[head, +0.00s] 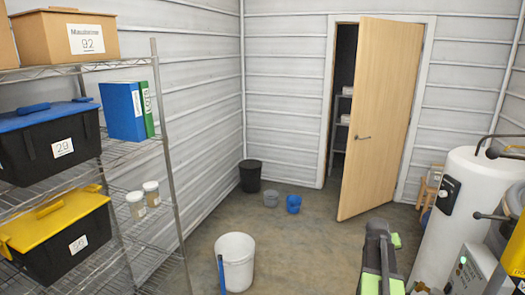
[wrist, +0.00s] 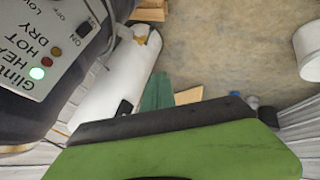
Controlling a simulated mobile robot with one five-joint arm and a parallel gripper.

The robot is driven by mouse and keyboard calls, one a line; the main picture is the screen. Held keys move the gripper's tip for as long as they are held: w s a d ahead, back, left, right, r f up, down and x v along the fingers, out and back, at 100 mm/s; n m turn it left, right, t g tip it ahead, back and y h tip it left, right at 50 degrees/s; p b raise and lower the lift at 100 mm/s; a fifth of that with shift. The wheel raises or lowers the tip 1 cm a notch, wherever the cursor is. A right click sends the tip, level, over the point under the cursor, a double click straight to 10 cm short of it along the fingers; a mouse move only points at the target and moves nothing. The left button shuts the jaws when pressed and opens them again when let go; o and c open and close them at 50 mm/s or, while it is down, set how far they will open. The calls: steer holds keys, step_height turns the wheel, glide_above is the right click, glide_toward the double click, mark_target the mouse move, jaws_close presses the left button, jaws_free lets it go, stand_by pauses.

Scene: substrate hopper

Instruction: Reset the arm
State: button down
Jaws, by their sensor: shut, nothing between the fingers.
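My gripper shows at the lower right of the head view (head: 382,250) as a dark grey and light green shape, over the floor and left of the white tank. In the wrist view my gripper (wrist: 165,135) fills the bottom as a broad green part with a dark edge. It is shut and holds nothing. Its fingertips are not clearly made out in either view.
A white tank (head: 462,200) and a control panel (head: 470,272) with a green light stand close at right. A wire shelf (head: 165,130) with bins is at left. A white bucket (head: 235,262) stands on the floor. A wooden door (head: 376,115) is ajar. Mid-floor is clear.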

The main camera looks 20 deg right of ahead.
steer(key=w+a+f+n+y, duration=0.1)
steer(key=w+a, duration=0.2)
steer(key=a, duration=0.7)
steer(key=w+a+f+n+t+y, duration=0.1)
steer(key=w+a+n, duration=0.15)
steer(key=a, duration=0.75)
steer(key=w+a+f+n+y, duration=0.1)
steer(key=w+a, duration=0.3)
steer(key=a, duration=0.5)
steer(key=s+a+f+y, duration=0.2)
steer(key=a, duration=1.2)
steer(key=s+a+g+y, duration=0.2)
steer(key=s+a+g, duration=0.1)
steer(key=s+a, duration=0.5)
steer(key=shift+s+a+f+n+g+b, duration=0.2)
steer(key=shift+s+f+n+g+b, duration=0.2)
steer(key=shift+s, duration=0.55)
